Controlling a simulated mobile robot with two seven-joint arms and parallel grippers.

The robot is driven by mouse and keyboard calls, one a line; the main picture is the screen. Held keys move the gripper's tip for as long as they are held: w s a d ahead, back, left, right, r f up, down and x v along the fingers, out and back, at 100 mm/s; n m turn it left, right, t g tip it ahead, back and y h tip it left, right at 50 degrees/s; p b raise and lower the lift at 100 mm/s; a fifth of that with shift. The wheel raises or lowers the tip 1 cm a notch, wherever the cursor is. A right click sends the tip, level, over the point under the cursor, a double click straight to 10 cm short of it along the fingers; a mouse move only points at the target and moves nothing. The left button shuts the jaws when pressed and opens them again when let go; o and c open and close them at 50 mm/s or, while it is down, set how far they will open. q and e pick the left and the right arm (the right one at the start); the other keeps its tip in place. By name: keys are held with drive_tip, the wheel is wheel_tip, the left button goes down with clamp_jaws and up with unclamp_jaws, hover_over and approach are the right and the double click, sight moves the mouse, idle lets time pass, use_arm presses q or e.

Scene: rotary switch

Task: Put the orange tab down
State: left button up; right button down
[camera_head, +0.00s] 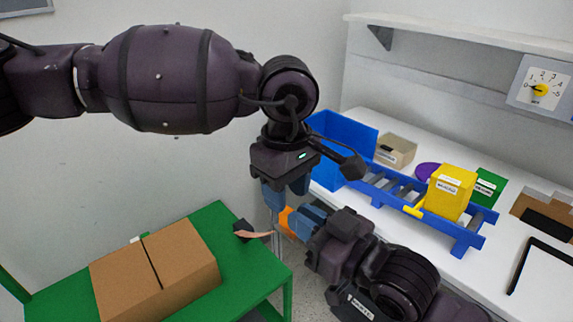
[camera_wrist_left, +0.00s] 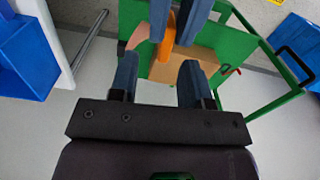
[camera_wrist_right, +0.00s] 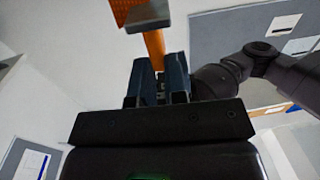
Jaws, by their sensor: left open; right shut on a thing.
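The orange tab (camera_head: 286,221) is in the grip of my right gripper (camera_head: 301,219), in the air beside the green cart. The right wrist view shows the orange tab (camera_wrist_right: 154,45) standing out from between the closed fingers, with a grey block shape across its far part. My left gripper (camera_head: 287,194) hangs just above the right one, fingers downward, open and empty. In the left wrist view the orange tab (camera_wrist_left: 166,38) and the right fingers lie just beyond the open left fingers. The fingers hide part of the tab.
A green cart (camera_head: 268,270) carries a brown cardboard box (camera_head: 155,275). A white bench (camera_head: 388,238) on the right holds a blue bin (camera_head: 340,150), a blue roller rack (camera_head: 466,240) and a yellow box (camera_head: 449,190). A dial (camera_head: 540,89) is on the wall.

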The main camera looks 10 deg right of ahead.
sight(282, 227)
use_arm(q)
drive_tip(key=shift+f, duration=1.7)
clamp_jaws()
use_arm(e)
drive_tip(key=c, duration=1.1)
unclamp_jaws()
drive_tip(key=shift+d, duration=0.1)
